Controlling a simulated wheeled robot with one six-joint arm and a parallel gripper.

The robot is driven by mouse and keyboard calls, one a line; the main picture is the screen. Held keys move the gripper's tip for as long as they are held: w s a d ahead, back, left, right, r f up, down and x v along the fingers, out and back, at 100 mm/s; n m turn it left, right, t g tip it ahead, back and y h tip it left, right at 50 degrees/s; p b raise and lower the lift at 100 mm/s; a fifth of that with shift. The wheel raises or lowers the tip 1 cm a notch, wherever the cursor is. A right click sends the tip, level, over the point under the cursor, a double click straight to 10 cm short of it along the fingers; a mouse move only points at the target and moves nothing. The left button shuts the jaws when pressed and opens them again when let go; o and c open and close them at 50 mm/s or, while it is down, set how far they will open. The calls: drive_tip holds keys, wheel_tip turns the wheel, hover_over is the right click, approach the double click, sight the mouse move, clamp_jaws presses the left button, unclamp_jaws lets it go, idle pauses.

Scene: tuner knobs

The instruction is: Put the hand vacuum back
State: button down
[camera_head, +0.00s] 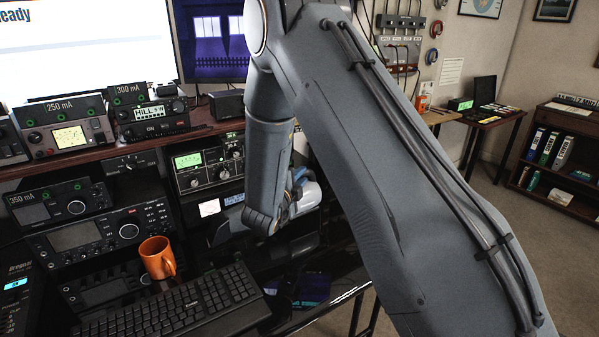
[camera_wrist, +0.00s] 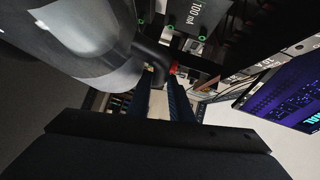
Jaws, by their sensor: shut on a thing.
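The hand vacuum shows in the head view as a white and grey rounded body (camera_head: 309,196), partly hidden behind my forearm. In the wrist view its large grey, partly see-through body (camera_wrist: 85,40) fills the upper left, with a black handle part (camera_wrist: 150,52) at its right. My gripper (camera_wrist: 163,78) has its two dark blue fingers on the black handle part and is shut on it. In the head view my gripper is mostly hidden by my arm. The vacuum's holder or resting place cannot be made out.
A desk holds several radio units (camera_head: 68,137), an orange mug (camera_head: 158,257) and a black keyboard (camera_head: 170,305). A shelf edge (camera_head: 120,148) runs above the lower radios. In the wrist view, a dark unit marked 100 mA (camera_wrist: 196,14) is close to the vacuum.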

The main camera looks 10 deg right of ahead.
drive_tip(key=shift+f+p, duration=0.4)
drive_tip(key=shift+f, duration=1.65)
drive_tip(key=c, duration=1.6)
unclamp_jaws()
drive_tip(key=shift+f, duration=0.15)
